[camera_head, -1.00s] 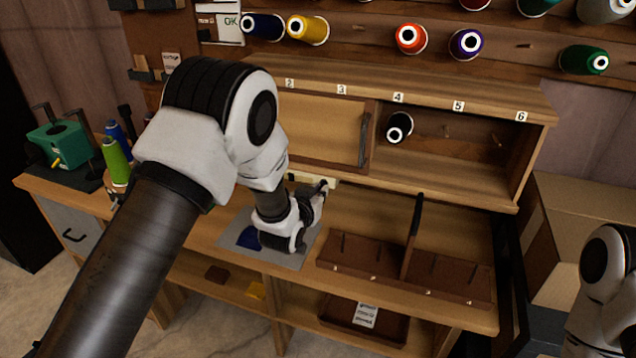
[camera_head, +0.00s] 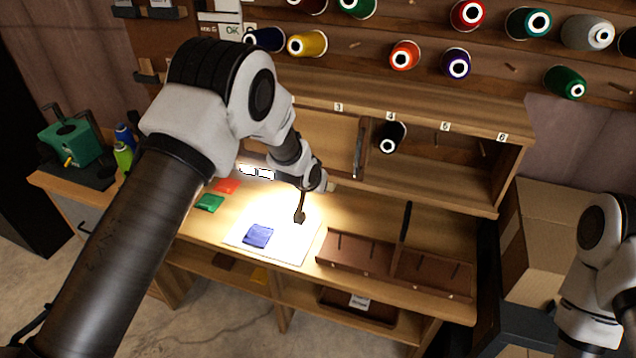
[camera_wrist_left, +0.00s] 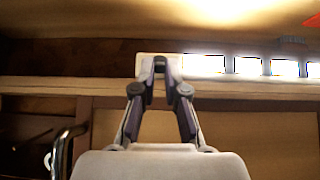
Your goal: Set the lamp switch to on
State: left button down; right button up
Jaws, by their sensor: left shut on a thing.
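The lamp is a pale bar under the shelf with several lit segments (camera_head: 257,172), glowing white. The lit segments also show in the left wrist view (camera_wrist_left: 247,66). A pale end block (camera_wrist_left: 144,66) sits at the end of the lamp, also visible in the head view (camera_head: 331,187). My left gripper (camera_wrist_left: 160,63) is at this block with its fingertips close together. It is shut on what I take to be the lamp switch, which the fingertips hide. My right gripper is out of the picture; only my right arm shows at the right edge.
A brightly lit mat with a blue cloth piece (camera_head: 258,235) lies below the lamp. Green (camera_head: 209,203) and red (camera_head: 227,186) pieces lie to its left. A brown divided tray (camera_head: 350,252) is to the right. A cabinet door handle (camera_wrist_left: 64,150) is near the left gripper.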

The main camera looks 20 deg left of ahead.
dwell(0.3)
pick_arm(q)
jog(key=c, duration=1.2)
grip_release()
jog(key=v, duration=1.2)
